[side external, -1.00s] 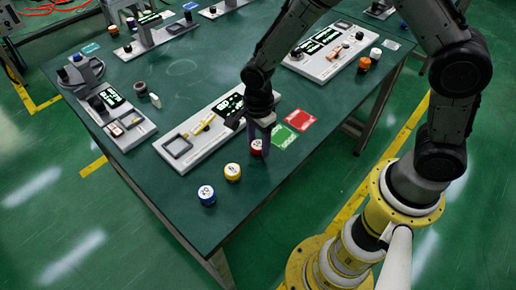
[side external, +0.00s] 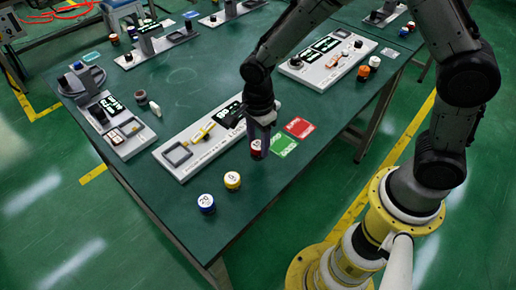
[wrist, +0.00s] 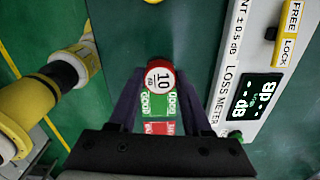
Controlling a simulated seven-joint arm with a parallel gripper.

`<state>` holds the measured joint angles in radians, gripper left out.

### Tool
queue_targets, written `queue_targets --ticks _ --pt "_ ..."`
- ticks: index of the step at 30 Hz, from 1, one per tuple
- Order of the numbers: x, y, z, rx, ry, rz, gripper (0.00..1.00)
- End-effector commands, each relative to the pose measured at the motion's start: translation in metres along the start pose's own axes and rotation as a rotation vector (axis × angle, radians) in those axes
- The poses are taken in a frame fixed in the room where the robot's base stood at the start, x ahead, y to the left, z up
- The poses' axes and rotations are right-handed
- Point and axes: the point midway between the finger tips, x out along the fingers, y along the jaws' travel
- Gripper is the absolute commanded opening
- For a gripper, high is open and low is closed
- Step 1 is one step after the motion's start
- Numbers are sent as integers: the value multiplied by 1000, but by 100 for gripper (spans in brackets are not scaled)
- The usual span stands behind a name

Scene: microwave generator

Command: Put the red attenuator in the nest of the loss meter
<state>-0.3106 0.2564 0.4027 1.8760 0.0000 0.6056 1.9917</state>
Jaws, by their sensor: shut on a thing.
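The red attenuator (side external: 256,148) has a white top, marked 10 in the wrist view (wrist: 160,75). My gripper (side external: 260,142) points down and is shut on it. In the wrist view, my gripper's fingers (wrist: 158,92) stand on both sides of it. I cannot tell the gap under it. The loss meter (side external: 190,165) is the long light-grey unit to the left of my gripper in the side view. Its square nest (side external: 177,154) is at the near left end and looks empty. A yellow lever (side external: 203,132) lies beside it. The meter's dB display (wrist: 256,102) shows in the wrist view.
A green card (side external: 283,145) and a red card (side external: 299,127) lie right of my gripper. Another instrument (side external: 325,60) stands behind right, one (side external: 118,128) at left.

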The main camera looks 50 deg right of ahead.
Motion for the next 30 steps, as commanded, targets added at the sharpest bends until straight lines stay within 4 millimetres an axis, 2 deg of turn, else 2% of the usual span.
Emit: queue_targets --ticks 9,18,24,30 --pt "-65 53 -24 0 -2 -4 0" --pt "-88 106 -47 0 -1 -3 0" --pt "-97 122 -55 0 -1 -2 0" --pt "-98 128 -57 3 0 0 0"
